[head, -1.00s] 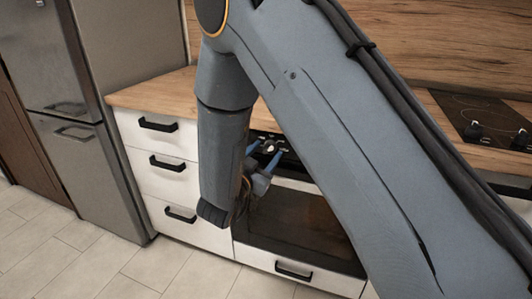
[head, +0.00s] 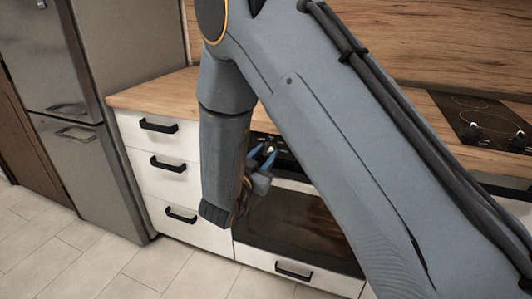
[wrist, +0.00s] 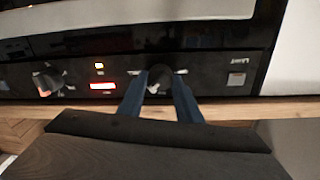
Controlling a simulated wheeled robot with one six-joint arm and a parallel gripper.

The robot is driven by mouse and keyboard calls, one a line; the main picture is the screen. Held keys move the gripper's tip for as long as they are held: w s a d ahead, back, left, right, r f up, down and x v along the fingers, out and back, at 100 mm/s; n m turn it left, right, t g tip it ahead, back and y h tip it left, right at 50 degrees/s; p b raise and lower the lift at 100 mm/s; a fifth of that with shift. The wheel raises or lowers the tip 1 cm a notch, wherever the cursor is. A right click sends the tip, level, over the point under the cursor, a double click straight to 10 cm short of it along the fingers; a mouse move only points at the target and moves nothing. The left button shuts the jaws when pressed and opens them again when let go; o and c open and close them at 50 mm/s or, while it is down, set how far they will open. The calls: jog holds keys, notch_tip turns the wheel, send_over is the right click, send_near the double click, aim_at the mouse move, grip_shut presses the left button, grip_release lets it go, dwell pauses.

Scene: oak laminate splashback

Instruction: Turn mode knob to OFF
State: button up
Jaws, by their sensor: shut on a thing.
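A dark round knob (wrist: 160,75) with a light marking sits on the black oven control panel (wrist: 210,60). My gripper (wrist: 160,92) has its two blue fingers on either side of this knob and is shut on it. In the head view my gripper (head: 264,156) is at the panel, partly behind my arm. A second dark knob (wrist: 46,82) is on the left of the panel in the wrist view. The panel's small lettering is too blurred to read, so I cannot tell which knob is marked mode or its exact setting.
A grey button (wrist: 237,79) is at the right. The oven door (head: 295,220) is below the panel; white drawers (head: 165,165) stand left. My arm hides much of the counter.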

jog(key=n+p, duration=0.2)
jog(key=n, duration=0.1)
jog(key=shift+s+p, duration=0.1)
jog(key=shift+p, duration=0.25)
jog(key=n+p, duration=0.2)
jog(key=n, duration=0.2)
jog(key=n+p, duration=0.2)
jog(key=n, duration=0.2)
jog(key=shift+t+p, duration=0.3)
jog(key=n+p, duration=0.1)
jog(key=n, duration=0.2)
jog(key=shift+f+n+p, duration=0.1)
jog(key=shift+n+p, duration=0.25)
jog(key=shift+n, duration=0.05)
jog(key=n+p, duration=0.1)
jog(key=n, duration=0.2)
jog(key=shift+n+y, duration=0.3)
jog(key=n+p, duration=0.1)
jog(key=n, duration=0.3)
jog(key=shift+p, duration=0.3)
jog(key=n+p, duration=0.1)
jog(key=n, duration=0.2)
jog(key=shift+d+n+y, duration=0.1)
jog(key=shift+n+y, duration=0.2)
jog(key=shift+y, duration=0.1)
jog(key=shift+n+p, duration=0.4)
jog(key=shift+n, duration=1.7)
jog(key=shift+f, duration=0.1)
